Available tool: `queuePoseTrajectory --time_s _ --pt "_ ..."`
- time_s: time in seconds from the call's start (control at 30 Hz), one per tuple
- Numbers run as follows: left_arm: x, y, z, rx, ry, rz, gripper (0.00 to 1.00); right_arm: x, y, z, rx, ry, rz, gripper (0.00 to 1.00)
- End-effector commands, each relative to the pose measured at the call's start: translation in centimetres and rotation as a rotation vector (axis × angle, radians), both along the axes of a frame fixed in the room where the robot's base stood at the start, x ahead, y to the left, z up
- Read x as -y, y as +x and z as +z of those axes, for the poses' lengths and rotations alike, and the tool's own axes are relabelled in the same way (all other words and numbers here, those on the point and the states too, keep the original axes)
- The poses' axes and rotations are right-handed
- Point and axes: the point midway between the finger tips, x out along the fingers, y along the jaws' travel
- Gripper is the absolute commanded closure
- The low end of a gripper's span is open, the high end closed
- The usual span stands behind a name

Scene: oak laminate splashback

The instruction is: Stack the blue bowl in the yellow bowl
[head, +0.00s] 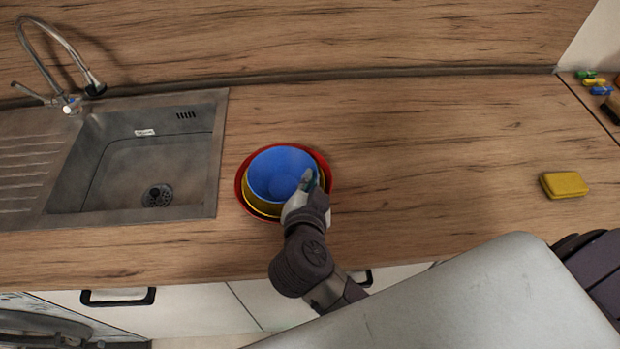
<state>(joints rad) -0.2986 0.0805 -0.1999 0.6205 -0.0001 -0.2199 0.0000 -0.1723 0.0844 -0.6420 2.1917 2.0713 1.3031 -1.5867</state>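The blue bowl (275,172) sits within the yellow bowl (263,208). Yellow shows mostly along its lower left edge and in a strip on the right. Both are inside a wider red bowl (240,187) on the counter. Whether the blue bowl rests fully on the yellow one is hidden. My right gripper (308,183) is at the blue bowl's lower right rim, with a fingertip over the inside of the bowl. Whether its fingers are closed on the rim cannot be told. My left gripper is not in view.
A steel sink (222,150) with a tap (72,102) is left of the bowls. A yellow sponge (564,184) lies far right on the wooden counter (440,150). Small coloured items (594,82) lie at the right edge. The counter between bowls and sponge is clear.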

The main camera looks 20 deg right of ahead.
Motion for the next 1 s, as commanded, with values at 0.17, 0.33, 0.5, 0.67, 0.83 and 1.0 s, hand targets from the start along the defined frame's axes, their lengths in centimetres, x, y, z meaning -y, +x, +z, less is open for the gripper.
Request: queuePoseTrajectory --time_s 0.17,0.33,0.5,0.67,0.83,1.0 --pt "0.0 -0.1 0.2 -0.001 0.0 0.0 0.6 0.0 0.0 -0.5 0.001 -0.001 0.0 1.0" --pt "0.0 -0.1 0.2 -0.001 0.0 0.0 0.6 0.0 0.0 -0.7 0.002 0.0 0.001 1.0" --pt "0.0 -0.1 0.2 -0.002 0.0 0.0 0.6 0.0 0.0 -0.8 0.001 0.0 0.001 0.83" --pt "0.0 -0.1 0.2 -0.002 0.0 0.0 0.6 0.0 0.0 -0.8 0.0 0.0 0.0 0.83" --pt "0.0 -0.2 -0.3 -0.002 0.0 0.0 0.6 0.0 0.0 0.4 0.004 0.005 -0.001 0.83" --pt "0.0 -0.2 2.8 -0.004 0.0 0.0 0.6 -1.4 -3.0 2.2 -0.006 0.002 0.003 0.83"
